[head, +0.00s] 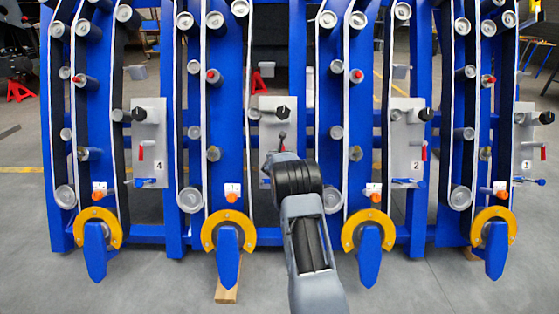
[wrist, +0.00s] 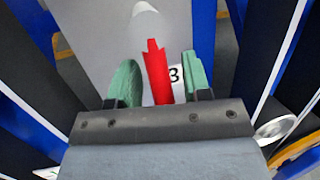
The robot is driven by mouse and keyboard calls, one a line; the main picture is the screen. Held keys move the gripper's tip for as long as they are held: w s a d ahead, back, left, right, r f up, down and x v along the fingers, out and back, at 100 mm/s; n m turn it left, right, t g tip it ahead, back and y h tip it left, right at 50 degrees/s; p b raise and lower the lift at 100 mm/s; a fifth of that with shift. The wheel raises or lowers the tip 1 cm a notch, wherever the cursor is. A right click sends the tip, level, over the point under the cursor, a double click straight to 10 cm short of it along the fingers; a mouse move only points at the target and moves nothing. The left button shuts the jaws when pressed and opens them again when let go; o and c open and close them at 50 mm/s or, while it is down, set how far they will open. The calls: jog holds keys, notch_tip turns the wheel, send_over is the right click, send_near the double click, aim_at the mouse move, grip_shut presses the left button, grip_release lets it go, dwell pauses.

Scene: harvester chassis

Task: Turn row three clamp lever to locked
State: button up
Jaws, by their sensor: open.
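The row three plate (head: 277,104) is grey, and my arm covers its lower part in the head view. The wrist view shows this plate (wrist: 95,30) with a "3" label (wrist: 174,74). A red lever (wrist: 158,75) on it points up in the wrist picture, with a pale tip or pivot beyond its end. My gripper (wrist: 157,82) is open, its green fingertips on either side of the red lever. A gap shows on both sides of the lever; whether its depth matches the fingertips I cannot tell.
Matching plates stand in other rows: plate 4 (head: 149,128) to the left, plates 2 (head: 407,130) and 1 (head: 524,140) to the right, with red and blue levers. A black knob (head: 283,112) juts from the row three plate. Blue uprights (head: 297,60) and rollers flank it.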

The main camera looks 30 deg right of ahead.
jog(key=p+v, duration=0.2)
jog(key=v, duration=1)
jog(key=shift+s+a, duration=0.3)
jog(key=s+a+r+n+y+p, duration=0.2)
jog(key=a+r+n+y+p, duration=0.1)
jog(key=a+r+n+p, duration=0.4)
jog(key=s+a+r+n+y+p, duration=0.25)
jog(key=a+r+n+p, duration=0.2)
jog(key=r+n, duration=0.4)
jog(key=s+a+r+n+y+p, duration=0.25)
jog(key=a+r+n+p, duration=0.35)
jog(key=r, duration=0.4)
jog(key=s+a+r+n+g+y+p, duration=0.1)
jog(key=s+a+r+n+g+p, duration=0.2)
jog(key=s+r+n+p, duration=0.5)
jog(key=s+a+r+n+g+y+p, duration=0.1)
jog(key=s+a+r+n+g+p, duration=0.2)
jog(key=s+r+n+p, duration=0.5)
jog(key=s+a+n+p, duration=0.1)
jog(key=s+n+p, duration=0.1)
jog(key=s+n, duration=0.4)
jog(key=shift+s+r+g, duration=0.2)
jog(key=shift+s+g, duration=0.1)
jog(key=shift+g, duration=0.1)
